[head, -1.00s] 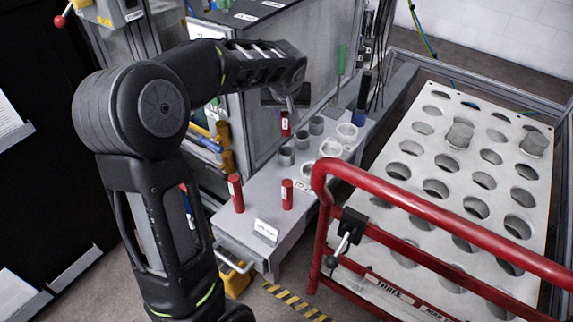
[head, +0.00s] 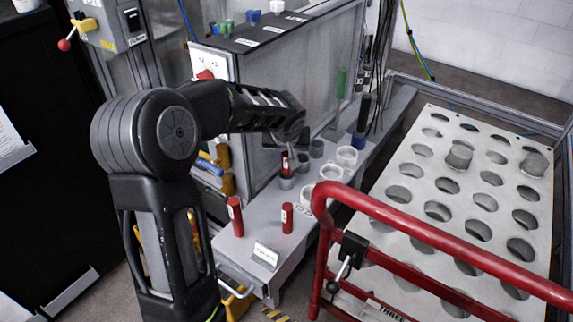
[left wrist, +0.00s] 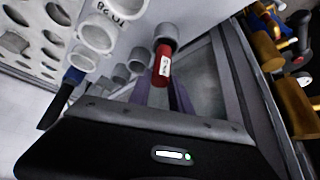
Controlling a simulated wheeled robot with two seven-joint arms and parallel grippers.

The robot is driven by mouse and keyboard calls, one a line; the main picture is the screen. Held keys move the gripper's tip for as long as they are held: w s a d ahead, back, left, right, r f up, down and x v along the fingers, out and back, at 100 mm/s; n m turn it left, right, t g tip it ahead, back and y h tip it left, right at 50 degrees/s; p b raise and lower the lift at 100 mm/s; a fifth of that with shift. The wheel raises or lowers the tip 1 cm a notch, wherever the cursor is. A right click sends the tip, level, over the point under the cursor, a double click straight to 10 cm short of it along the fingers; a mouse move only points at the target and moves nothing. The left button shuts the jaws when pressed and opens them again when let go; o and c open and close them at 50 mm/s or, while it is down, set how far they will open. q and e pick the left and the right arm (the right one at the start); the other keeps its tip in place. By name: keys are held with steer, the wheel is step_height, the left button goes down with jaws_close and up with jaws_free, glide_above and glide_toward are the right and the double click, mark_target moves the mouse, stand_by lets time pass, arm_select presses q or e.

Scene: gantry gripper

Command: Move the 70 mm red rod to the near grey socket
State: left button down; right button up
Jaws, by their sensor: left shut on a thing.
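My left gripper (head: 287,145) is shut on a red rod (head: 285,163) with a white label, held upright. The rod is directly above the near grey socket (head: 287,183), its lower end at the socket's mouth. I cannot tell whether it has entered. In the left wrist view the rod (left wrist: 162,66) lies between the fingers, its far end meeting the rim of the grey socket (left wrist: 168,32). Two more grey sockets (head: 302,166) stand behind in a row. My right gripper is not in view.
Two other red rods, one taller (head: 236,216) and one shorter (head: 287,219), stand on the near bench. White sockets (head: 330,172) stand to the right of the grey row. A red rail (head: 430,230) and a holed white plate (head: 455,215) are at right.

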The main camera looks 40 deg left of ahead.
mark_target(286, 164)
arm_select(q)
step_height(286, 164, down, 4)
steer(key=shift+f, duration=0.2)
steer(key=shift+f+b, duration=0.15)
steer(key=shift+b, duration=0.3)
steer(key=c, duration=1.2)
jaws_free()
steer(key=shift+r+p, duration=0.3)
steer(key=shift+r, duration=0.1)
steer(key=v, duration=1.1)
steer(key=shift+s+d+r+p, duration=0.2)
steer(key=shift+r+p, duration=0.05)
steer(key=shift+p, duration=0.05)
